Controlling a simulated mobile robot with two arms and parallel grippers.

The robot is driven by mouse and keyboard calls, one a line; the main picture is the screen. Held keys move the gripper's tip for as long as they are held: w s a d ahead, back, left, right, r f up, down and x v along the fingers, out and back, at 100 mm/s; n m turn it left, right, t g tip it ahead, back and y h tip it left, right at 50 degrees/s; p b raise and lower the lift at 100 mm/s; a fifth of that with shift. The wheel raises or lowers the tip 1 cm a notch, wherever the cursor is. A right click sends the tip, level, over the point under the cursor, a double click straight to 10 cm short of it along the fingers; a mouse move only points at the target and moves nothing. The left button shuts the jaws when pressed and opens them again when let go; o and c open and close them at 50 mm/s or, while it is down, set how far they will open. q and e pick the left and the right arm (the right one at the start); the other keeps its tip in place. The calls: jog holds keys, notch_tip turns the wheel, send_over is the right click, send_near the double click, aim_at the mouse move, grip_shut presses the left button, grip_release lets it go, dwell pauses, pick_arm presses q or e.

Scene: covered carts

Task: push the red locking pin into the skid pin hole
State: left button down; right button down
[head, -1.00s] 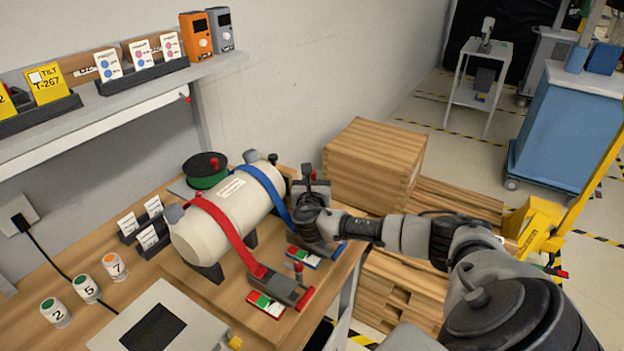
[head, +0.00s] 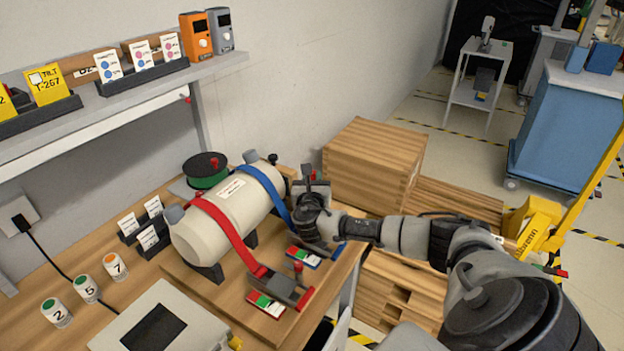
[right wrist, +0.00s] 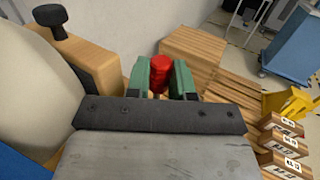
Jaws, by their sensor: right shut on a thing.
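My right gripper (right wrist: 160,80) is shut on a red locking pin (right wrist: 160,70), whose rounded red head shows between the green finger pads in the right wrist view. In the head view my right gripper (head: 312,192) is at the right end of the cream tank (head: 228,208), just beyond the blue strap. A small red part (head: 313,170) shows at its fingers. The tank lies on a wooden skid (head: 228,292), held by a red strap (head: 222,224) and a blue strap (head: 272,190). The skid pin hole is hidden. My left gripper is not in view.
Strap ratchets (head: 278,288) with coloured labels sit at the skid's front edge. A wooden crate (head: 372,165) stands close behind my right gripper. A green spool (head: 205,170) is behind the tank. Numbered canisters (head: 88,288) and a grey device (head: 160,325) occupy the left of the bench.

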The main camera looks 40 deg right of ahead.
jog(key=shift+p, duration=0.35)
dwell(0.7)
jog(key=shift+f+b, duration=0.65)
jog(key=shift+f, duration=0.25)
jog(key=c, duration=0.9)
grip_release()
jog(key=shift+a+f, duration=0.1)
jog(key=s+d+r+b, duration=0.2)
jog(key=s+d+r, duration=0.2)
jog(key=s+r, duration=0.7)
jog(key=shift+r, duration=0.2)
